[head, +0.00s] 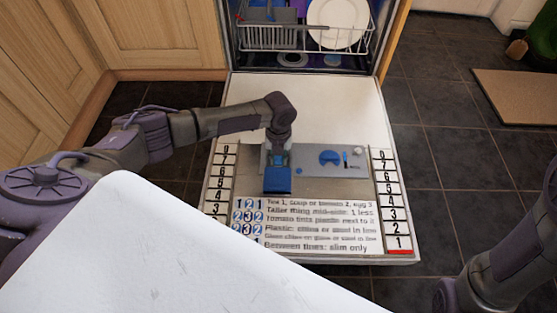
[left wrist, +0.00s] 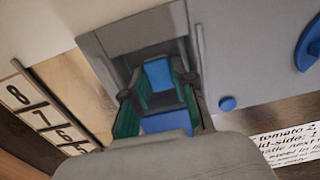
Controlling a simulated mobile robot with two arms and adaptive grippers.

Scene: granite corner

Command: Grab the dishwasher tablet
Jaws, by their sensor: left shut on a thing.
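My left gripper (head: 278,160) points down over the open dishwasher door, at the left part of the grey dispenser panel (head: 312,171). Its fingers are shut on a blue block that looks like the dishwasher tablet (head: 277,182). In the left wrist view, the blue tablet (left wrist: 158,75) shows between the green-padded fingers of the left gripper (left wrist: 155,95), in front of a darker grey recess (left wrist: 135,42). I cannot tell whether it touches the panel. My right arm is at the lower right; its gripper is out of view.
The door (head: 300,105) lies flat, with number strips and printed text. A blue half-round piece (head: 330,157) and a blue knob (left wrist: 227,103) sit on the panel. The rack (head: 290,38) holds a white plate (head: 338,20). A white surface (head: 150,255) fills the lower left.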

